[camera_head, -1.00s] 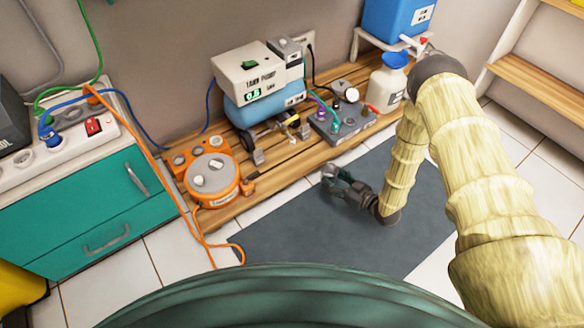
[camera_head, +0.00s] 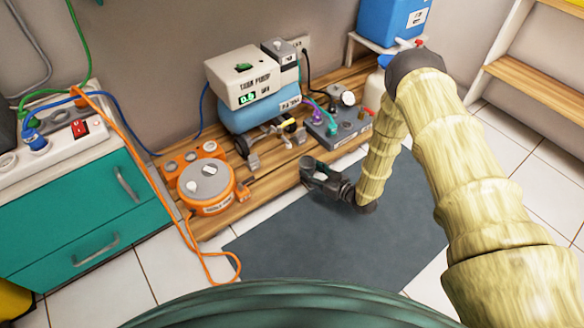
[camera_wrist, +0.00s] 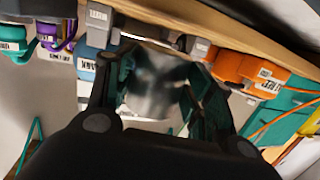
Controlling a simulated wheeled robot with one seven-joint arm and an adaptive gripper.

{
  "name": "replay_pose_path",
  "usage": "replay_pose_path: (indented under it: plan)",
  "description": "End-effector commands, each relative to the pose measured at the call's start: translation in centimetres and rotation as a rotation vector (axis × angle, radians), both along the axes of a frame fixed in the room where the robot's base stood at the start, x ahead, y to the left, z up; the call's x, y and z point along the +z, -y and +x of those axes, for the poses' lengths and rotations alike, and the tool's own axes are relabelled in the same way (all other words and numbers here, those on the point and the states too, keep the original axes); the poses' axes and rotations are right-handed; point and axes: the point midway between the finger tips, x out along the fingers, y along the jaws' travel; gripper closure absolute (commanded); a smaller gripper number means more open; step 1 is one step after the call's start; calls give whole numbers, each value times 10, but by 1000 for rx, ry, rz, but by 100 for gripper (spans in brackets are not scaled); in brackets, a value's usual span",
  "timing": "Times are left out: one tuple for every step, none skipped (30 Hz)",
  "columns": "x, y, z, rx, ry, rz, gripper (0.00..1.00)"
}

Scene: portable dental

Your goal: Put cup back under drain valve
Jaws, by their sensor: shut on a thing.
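My gripper (camera_head: 312,168) is low, at the front edge of the wooden platform, in front of the blue tank (camera_head: 256,112). In the wrist view its dark green fingers (camera_wrist: 160,75) are closed around a shiny grey cup (camera_wrist: 155,88). The cup is blurred there, and only a pale bit shows between the fingers in the head view. A small fitting with a yellow part (camera_head: 287,123) sits by the tank's lower edge, apart from the gripper; I cannot tell if it is the drain valve.
An orange round unit (camera_head: 206,186) stands left on the wooden platform (camera_head: 262,178). A grey box with gauge and hoses (camera_head: 338,130) stands to the right. A teal cabinet (camera_head: 75,215) is at far left. The dark floor mat (camera_head: 320,245) is clear.

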Motion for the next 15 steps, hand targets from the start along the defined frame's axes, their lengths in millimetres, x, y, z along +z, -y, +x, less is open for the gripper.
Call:
replay_pose_path:
  plan:
    - [-3, -9, 8, 2, 3, 1, 73]
    - [-3, -13, 12, 2, 4, 2, 73]
    - [-4, -19, 17, 2, 2, 1, 73]
    - [-3, -24, 21, 2, 2, 1, 73]
    - [-3, -28, 24, 2, 3, 2, 73]
    - [-3, -32, 29, 1, 3, 1, 73]
    - [-3, -35, 32, 1, 3, 0, 73]
    - [-2, -37, 35, 1, 3, 0, 73]
    - [-1, -40, 38, 1, 2, 1, 73]
    - [-1, -42, 39, 1, 2, 1, 73]
    - [-1, -43, 40, 1, 1, 2, 73]
    - [0, -45, 41, 1, 1, 1, 73]
    - [0, -46, 42, 1, 1, 1, 73]
    - [0, -46, 43, 1, 0, 2, 73]
    - [0, -48, 43, 1, 0, 2, 73]
